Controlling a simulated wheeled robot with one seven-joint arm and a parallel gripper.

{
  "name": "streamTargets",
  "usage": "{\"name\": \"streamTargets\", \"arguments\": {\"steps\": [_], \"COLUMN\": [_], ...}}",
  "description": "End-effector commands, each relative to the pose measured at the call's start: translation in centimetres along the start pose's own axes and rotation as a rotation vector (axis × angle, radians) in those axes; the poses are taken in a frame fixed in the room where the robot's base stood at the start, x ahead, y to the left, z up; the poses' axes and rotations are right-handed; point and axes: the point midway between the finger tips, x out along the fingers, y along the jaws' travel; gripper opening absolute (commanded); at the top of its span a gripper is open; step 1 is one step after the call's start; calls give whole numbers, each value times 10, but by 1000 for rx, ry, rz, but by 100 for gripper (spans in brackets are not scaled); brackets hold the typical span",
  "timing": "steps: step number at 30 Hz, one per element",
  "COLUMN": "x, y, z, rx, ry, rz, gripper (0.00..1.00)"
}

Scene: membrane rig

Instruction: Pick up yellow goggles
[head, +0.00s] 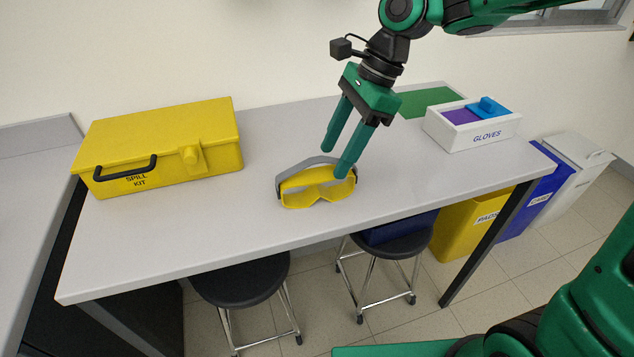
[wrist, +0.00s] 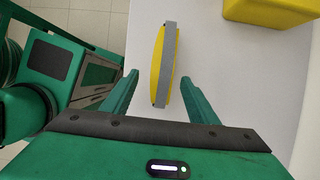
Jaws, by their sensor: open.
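The yellow goggles (head: 318,190) with a grey strap lie on the light grey table (head: 230,228), near its front edge at the middle. My gripper (head: 335,163) points down over them, its two green fingers apart and empty. In the head view the nearer finger overlaps the goggles' right end. In the wrist view the goggles (wrist: 163,65) stand out as a narrow yellow and grey shape ahead of and between the open fingers (wrist: 160,80). I cannot tell whether a finger touches them.
A yellow spill kit case (head: 160,150) sits at the table's left. A white glove box (head: 472,127) and a green mat (head: 430,101) lie at the right. Two stools (head: 242,280) stand under the front edge. The table's front left is clear.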

Motion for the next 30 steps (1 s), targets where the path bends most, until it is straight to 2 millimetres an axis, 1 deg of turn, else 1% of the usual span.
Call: {"name": "streamTargets", "arguments": {"steps": [1,7,12,16,19,26,27,29,30], "x": [5,17,41,55,60,60,60,60,60], "y": [0,-1,-6,-6,-6,-6,-6,-6,-6], "z": [0,-3,-9,-9,-9,-9,-9,-9,-9], "rx": [0,1,1,1,0,1,1,1,1], "ry": [0,1,1,1,1,1,1,1,1], "rz": [1,1,4,2,0,-1,-1,-1,-1], "gripper": [54,54,54,54,54,54,44,30,20]}}
